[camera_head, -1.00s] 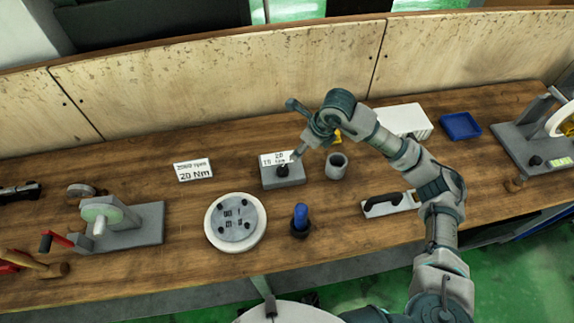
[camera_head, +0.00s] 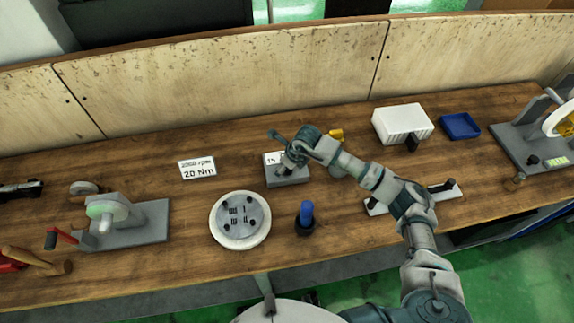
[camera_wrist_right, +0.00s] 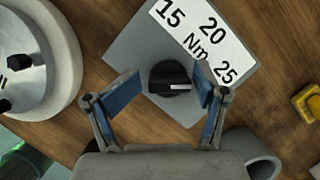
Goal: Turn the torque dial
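The torque dial is a black round knob (camera_wrist_right: 170,78) with a white pointer line, on a grey box (camera_wrist_right: 125,45) with a white label reading 15, 20, 25 Nm. In the wrist view the pointer lies roughly level, toward the picture's right. My right gripper (camera_wrist_right: 163,86) is open, its blue-padded fingers on either side of the knob. The right finger is close to the knob; contact cannot be told. A gap shows at the left finger. In the head view my right gripper (camera_head: 287,166) hides the knob on the box (camera_head: 272,181). My left gripper is not in view.
A sign (camera_head: 198,169) reads 2000 rpm, 20 Nm. A round white disc fixture (camera_head: 240,243) and a blue-topped knob (camera_head: 306,213) stand in front of the box. A grey cylinder (camera_wrist_right: 256,166) stands near it. A white box (camera_head: 401,122) and blue tray (camera_head: 460,125) lie at the right.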

